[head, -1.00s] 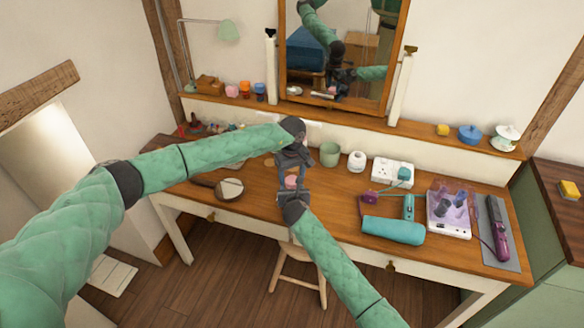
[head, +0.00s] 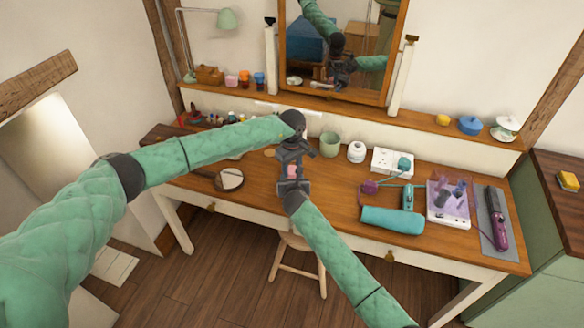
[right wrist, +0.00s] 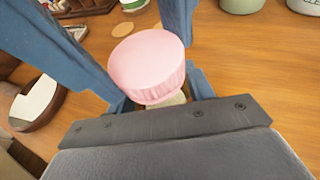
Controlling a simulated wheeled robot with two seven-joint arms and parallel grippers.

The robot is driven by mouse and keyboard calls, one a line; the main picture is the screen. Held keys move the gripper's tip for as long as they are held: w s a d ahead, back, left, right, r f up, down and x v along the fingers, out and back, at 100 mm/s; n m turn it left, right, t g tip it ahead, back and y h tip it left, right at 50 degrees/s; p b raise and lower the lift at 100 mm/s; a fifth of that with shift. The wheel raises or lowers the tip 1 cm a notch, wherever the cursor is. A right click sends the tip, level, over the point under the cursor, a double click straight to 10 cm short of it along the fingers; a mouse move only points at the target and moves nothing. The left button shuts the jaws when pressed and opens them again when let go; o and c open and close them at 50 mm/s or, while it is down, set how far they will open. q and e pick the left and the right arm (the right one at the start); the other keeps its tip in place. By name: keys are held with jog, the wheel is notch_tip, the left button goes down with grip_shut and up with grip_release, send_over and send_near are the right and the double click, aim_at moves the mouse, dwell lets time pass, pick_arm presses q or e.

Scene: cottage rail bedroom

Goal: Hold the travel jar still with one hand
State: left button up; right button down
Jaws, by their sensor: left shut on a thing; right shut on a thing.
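The travel jar (head: 292,171) is small, with a round pink ribbed lid and a pale body. In the right wrist view the jar (right wrist: 150,66) shows lid up, slightly tilted in the picture, with most of its body hidden. My left gripper (head: 290,160) comes at it from the far side and is shut on it. My right gripper (head: 293,183) comes from the near side and is also shut on it. Blue fingers stand on both sides of the jar in the right wrist view. The exact finger contacts are hidden.
The wooden dressing table (head: 330,205) holds a green cup (head: 330,144), a white jar (head: 356,152), a socket box (head: 392,162), a teal hair dryer (head: 392,219) and a purple styling iron (head: 497,232). A round hand mirror (head: 230,179) lies left. A stool (head: 298,265) stands below.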

pick_arm(q)
jog(key=shift+n, duration=0.5)
jog(key=o, duration=1.1)
jog(key=shift+r, duration=2.3)
jog(key=shift+c, duration=0.5)
notch_tip(320, 180, up, 3)
jog(key=m, duration=0.3)
jog(key=shift+d+r, duration=0.1)
jog(key=shift+f, duration=0.25)
notch_tip(320, 180, down, 7)
jog(key=shift+f, duration=0.2)
